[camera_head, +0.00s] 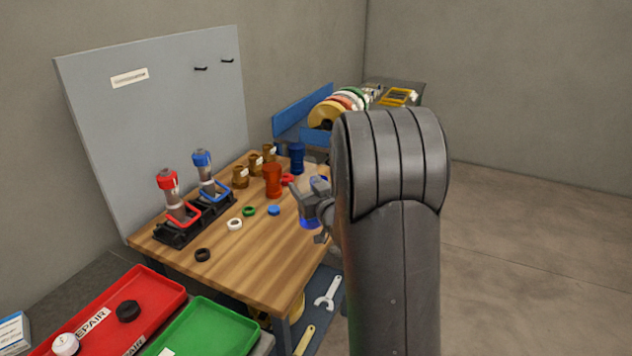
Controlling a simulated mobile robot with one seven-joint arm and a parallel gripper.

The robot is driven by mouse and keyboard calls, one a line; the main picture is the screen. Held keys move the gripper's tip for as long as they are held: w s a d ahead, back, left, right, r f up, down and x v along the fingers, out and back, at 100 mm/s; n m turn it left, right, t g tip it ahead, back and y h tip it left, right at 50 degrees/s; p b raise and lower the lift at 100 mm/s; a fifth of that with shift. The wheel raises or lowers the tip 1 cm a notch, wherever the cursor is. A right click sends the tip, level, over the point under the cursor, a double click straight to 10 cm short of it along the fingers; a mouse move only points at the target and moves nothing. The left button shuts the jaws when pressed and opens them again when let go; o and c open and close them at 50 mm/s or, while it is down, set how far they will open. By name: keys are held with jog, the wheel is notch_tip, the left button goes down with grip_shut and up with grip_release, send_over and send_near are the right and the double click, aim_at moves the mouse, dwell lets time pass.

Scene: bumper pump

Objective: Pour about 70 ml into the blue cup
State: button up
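A dark blue cup-shaped vessel (297,158) stands upright near the back right of the wooden bench. An orange-red vessel of similar shape (272,181) stands in front of it to the left. My gripper (314,212) is over the bench's right side, in front of and below the dark blue vessel in the picture. A blue piece (308,223) shows at the gripper, partly hidden; I cannot tell whether it is held or behind. The finger gap is not clear. Two bottle-like devices, one red-capped (167,180) and one blue-capped (202,158), stand in a black rack.
The wooden bench (266,258) has a clear front middle. White (235,224), green (249,211), blue (274,210) and black (203,255) small round pieces lie on it. Several brown fittings (240,177) stand behind. Red (158,290) and green (215,325) trays are at the front left.

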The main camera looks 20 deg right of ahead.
jog(key=w+d+f+m+h, duration=0.3)
jog(key=w+d+h, duration=0.2)
jog(key=d, duration=0.2)
jog(key=w+d+f+m+g+h, duration=0.1)
jog(key=w+d+f+m+h, duration=0.2)
jog(key=w+d+h, duration=0.2)
jog(key=shift+w+d+m, duration=0.3)
jog(key=shift+w+d, duration=0.1)
jog(key=shift+d, duration=0.6)
jog(key=shift+g, duration=0.4)
jog(key=f+n+g, duration=0.1)
jog(key=n+g, duration=0.1)
jog(key=g, duration=0.1)
jog(key=f+n+g, duration=0.2)
jog(key=g, duration=0.1)
jog(key=f+n+g, duration=0.1)
jog(key=n+g, duration=0.1)
jog(key=g, duration=0.1)
jog(key=shift+s+d+f, duration=0.1)
jog(key=shift+s+f, duration=0.1)
jog(key=shift+s, duration=0.05)
jog(key=shift+s+d+n+g+p, duration=0.1)
jog(key=shift+s+n+g+p, duration=0.25)
jog(key=shift+g, duration=0.45)
jog(key=shift+w+r+n+g, duration=0.25)
jog(key=shift+g, duration=0.15)
